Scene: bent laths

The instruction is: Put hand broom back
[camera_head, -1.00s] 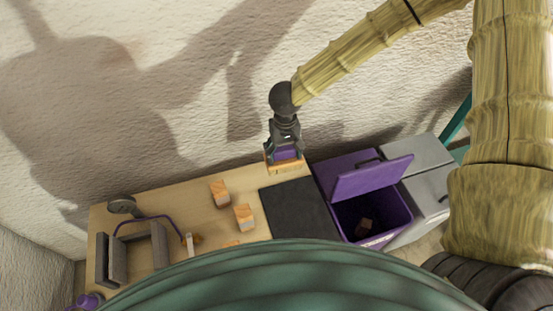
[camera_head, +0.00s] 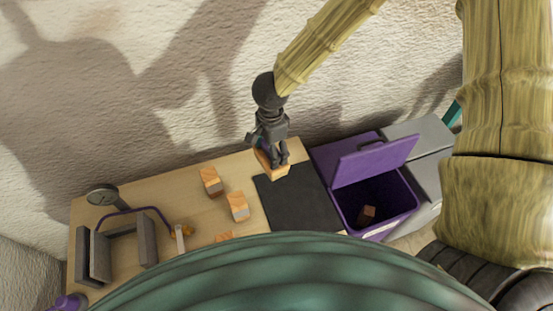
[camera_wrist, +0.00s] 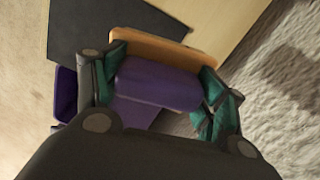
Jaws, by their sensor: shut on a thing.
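My gripper (camera_head: 272,158) is shut on a purple and wooden thing, which looks like the hand broom (camera_head: 272,168). In the wrist view its purple grip (camera_wrist: 158,84) sits between the two fingers, and an orange wooden strip (camera_wrist: 165,50) runs along its far side. No bristles show. In the head view it is at the wall-side edge of the wooden table (camera_head: 150,190), by the corner of a dark mat (camera_head: 297,202). I cannot tell whether it touches the table.
Wooden blocks (camera_head: 211,181) lie left of the mat. A grey caddy (camera_head: 147,240) with a purple handle and a round dark thing (camera_head: 102,195) are at the far left. A purple bin (camera_head: 398,222), lid open, holds a brown block. A grey box (camera_head: 425,150) adjoins it. The rough wall is close behind.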

